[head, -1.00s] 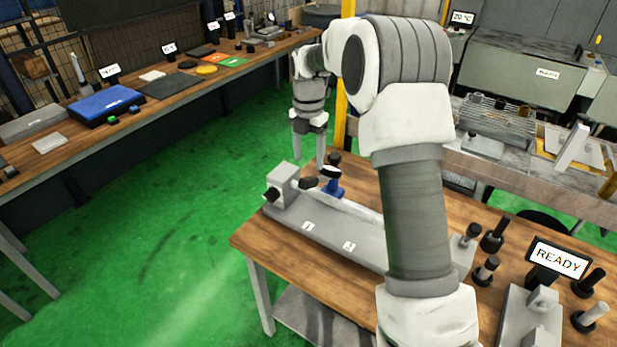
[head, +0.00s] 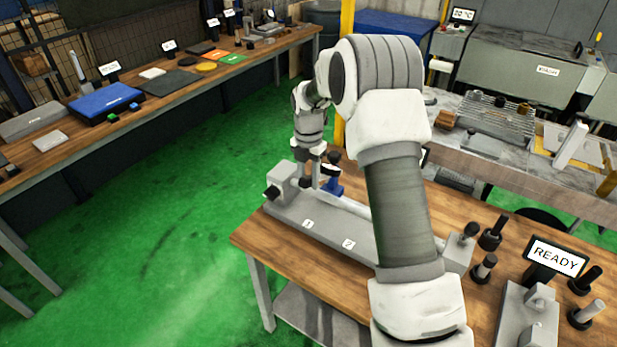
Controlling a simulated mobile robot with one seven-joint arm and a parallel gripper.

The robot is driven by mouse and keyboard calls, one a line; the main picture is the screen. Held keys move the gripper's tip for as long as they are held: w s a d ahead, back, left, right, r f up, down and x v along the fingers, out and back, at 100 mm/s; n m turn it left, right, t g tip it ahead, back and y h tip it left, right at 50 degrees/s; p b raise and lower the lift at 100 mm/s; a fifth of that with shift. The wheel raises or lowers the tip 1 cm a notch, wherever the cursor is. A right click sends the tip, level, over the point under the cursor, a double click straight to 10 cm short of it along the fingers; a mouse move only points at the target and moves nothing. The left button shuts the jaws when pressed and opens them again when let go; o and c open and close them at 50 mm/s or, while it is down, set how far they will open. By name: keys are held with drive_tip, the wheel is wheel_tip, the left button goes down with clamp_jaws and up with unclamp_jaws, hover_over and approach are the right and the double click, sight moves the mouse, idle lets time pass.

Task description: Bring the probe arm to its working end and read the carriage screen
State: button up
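A long grey fixture (head: 325,230) lies on the wooden bench, with labels 1 and 2 on its front and a grey end block (head: 287,184) at its left end. A blue piece (head: 334,189) with a black top stands on it beside the block; I cannot tell whether it is the probe arm or the carriage. My gripper (head: 309,184) points down between the block and the blue piece, its fingertips low among small dark parts. Whether they grip anything is too small to tell. My arm hides part of the fixture. A screen (head: 558,258) at the right reads READY.
Several black and grey posts (head: 490,235) stand around the READY screen. A grey block fixture (head: 524,310) is at the bench front right. A stone-topped bench (head: 465,155) is behind. Green floor (head: 180,230) is clear to the left.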

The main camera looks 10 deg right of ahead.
clamp_jaws()
idle(1.1)
